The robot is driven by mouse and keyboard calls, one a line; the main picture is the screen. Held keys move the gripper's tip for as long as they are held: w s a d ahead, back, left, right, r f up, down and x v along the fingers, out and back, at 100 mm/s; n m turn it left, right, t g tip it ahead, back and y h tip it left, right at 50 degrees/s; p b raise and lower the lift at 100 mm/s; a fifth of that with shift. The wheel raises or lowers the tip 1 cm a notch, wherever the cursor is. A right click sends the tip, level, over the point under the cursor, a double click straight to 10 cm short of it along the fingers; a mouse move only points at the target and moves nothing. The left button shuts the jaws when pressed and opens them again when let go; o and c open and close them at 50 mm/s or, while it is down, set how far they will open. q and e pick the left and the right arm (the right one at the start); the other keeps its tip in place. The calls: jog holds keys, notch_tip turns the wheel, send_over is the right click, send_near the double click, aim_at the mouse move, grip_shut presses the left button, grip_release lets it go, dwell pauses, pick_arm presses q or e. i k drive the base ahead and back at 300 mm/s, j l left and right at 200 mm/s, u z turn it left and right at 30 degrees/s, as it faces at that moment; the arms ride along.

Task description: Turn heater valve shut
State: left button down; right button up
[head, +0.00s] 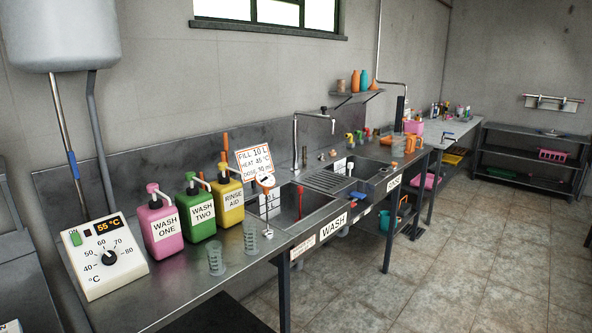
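A white heater tank (66,35) hangs on the wall at the upper left. Two pipes run down from it: a silver pipe (59,115) with a blue part (72,158) low on it, and a grey pipe (100,130). I cannot tell whether the blue part is a valve handle. Below stands a white control box (103,275) with a dark dial (109,258), a green switch and a display reading 55 °C. The pipes' lower ends are hidden behind the counter's back panel or the box. Neither of my grippers is in view.
Pink (162,228), green (196,212) and yellow (229,200) pump bottles stand right of the box, with two clear measuring cups (216,262) in front. Sinks (305,215) follow along the counter. The tiled floor (450,250) is clear at right; a dark shelf rack (530,155) stands behind.

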aim_at(73, 165)
jog(key=i+j+u, duration=0.6)
jog(key=u, duration=0.15)
jog(key=i+j+u, duration=0.15)
jog(key=i+u, duration=0.2)
jog(key=l+z, duration=0.15)
jog(key=z, duration=0.25)
jog(key=l+z, duration=0.15)
jog(key=z, duration=0.25)
jog(key=l+z, duration=0.1)
jog(key=z, duration=0.3)
